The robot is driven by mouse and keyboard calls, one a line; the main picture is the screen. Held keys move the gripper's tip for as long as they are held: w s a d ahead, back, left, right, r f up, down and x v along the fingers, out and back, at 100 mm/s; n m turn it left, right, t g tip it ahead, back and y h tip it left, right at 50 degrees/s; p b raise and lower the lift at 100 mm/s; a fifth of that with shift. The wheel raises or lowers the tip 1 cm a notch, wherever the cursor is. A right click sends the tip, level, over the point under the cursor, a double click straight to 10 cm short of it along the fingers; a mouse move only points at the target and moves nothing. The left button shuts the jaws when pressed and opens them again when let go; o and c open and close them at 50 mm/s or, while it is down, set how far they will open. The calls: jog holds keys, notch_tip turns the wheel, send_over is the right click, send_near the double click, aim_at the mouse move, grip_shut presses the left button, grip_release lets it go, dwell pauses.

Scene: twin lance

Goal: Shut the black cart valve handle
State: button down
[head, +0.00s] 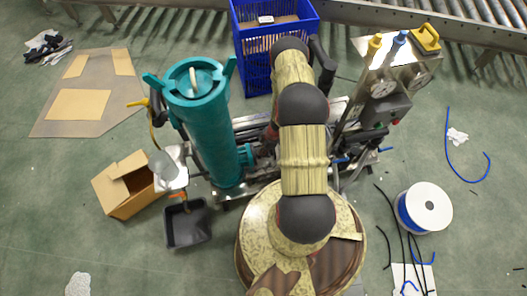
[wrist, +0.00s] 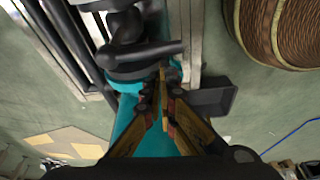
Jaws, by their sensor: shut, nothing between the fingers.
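In the wrist view, a black valve with a bar-like handle (wrist: 150,54) sits at the upper middle, beside the teal cylinder (wrist: 128,112). The handle's bar lies roughly across the picture. My gripper (wrist: 163,82) is shut and empty, its fingertips together just below the bar in that picture. I cannot tell whether they touch it. In the head view, the teal cylinder (head: 203,135) stands upright on the cart, left of my arm. My arm hides most of the gripper and the black handle there.
A steel panel box (head: 385,85) with coloured knobs stands on the cart's right. A blue crate (head: 250,60) is behind. A black bin (head: 187,224), a cardboard box (head: 125,187) and a cable spool (head: 424,208) lie on the floor. Loose cables lie near the spool.

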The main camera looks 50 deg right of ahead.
notch_tip(320, 180, up, 9)
jog(key=p, duration=0.3)
jog(key=shift+s+d+r+p, duration=0.15)
jog(key=shift+d+p, duration=0.05)
jog(key=shift+p, duration=0.15)
